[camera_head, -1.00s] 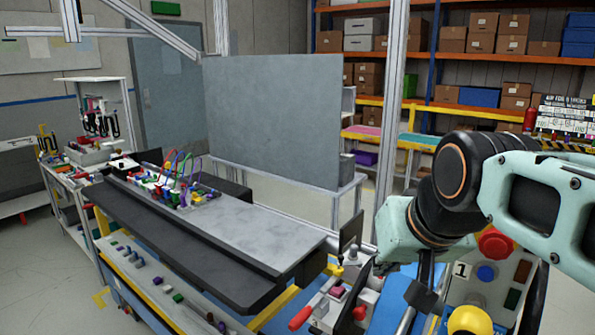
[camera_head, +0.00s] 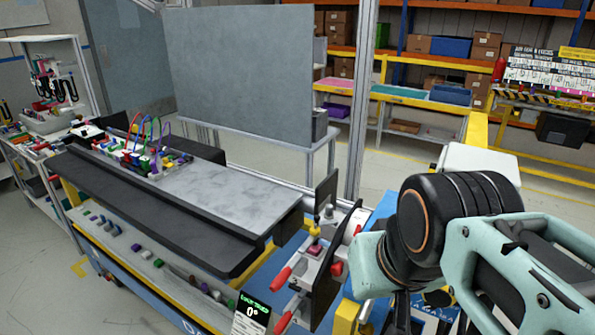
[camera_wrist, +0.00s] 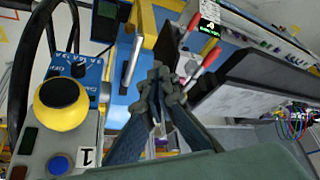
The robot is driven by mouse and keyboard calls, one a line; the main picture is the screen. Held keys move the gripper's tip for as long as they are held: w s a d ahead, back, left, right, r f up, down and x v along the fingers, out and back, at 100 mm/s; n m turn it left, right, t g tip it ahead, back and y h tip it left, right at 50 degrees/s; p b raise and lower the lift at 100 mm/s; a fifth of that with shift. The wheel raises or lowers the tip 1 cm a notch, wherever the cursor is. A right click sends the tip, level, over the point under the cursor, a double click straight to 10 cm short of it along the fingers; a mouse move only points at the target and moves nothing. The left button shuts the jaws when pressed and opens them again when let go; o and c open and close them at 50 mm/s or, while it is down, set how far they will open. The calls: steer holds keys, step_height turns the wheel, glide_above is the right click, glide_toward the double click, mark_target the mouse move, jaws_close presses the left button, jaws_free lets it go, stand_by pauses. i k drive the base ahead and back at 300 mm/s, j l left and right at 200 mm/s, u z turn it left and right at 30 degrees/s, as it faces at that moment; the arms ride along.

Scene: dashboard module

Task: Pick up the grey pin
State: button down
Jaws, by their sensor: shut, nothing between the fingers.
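My gripper shows in the wrist view (camera_wrist: 160,85) with its dark fingertips together and nothing between them. It points toward the clamp fixture and the blue bench side. In the head view my arm is at the right, and its lower end is partly cut off by the bottom edge. Several small pins lie on the pale front ledge (camera_head: 175,283) of the dashboard bench, well left of my arm. Greyish ones are among them (camera_head: 101,221), but they are too small to tell which is the grey pin.
A clamp fixture (camera_head: 318,245) with red handles stands between the bench and my arm. A small display (camera_head: 252,310) reads 0°. The dark dashboard (camera_head: 165,215) lies along the bench.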

mark_target(328, 214)
steer(key=i+j, duration=0.1)
steer(key=j, duration=0.25)
steer(key=i+j, duration=0.1)
steer(key=j, duration=0.2)
steer(key=i+j, duration=0.15)
steer(key=j, duration=0.2)
steer(key=i+j, duration=0.1)
steer(key=j, duration=0.2)
steer(key=j+z, duration=0.2)
steer(key=z, duration=0.15)
steer(key=i+j+z, duration=0.1)
steer(key=j+z, duration=0.25)
steer(key=k+l+z, duration=0.15)
steer(key=z, duration=1.3)
steer(key=i+j+z, duration=0.1)
steer(key=j, duration=0.1)
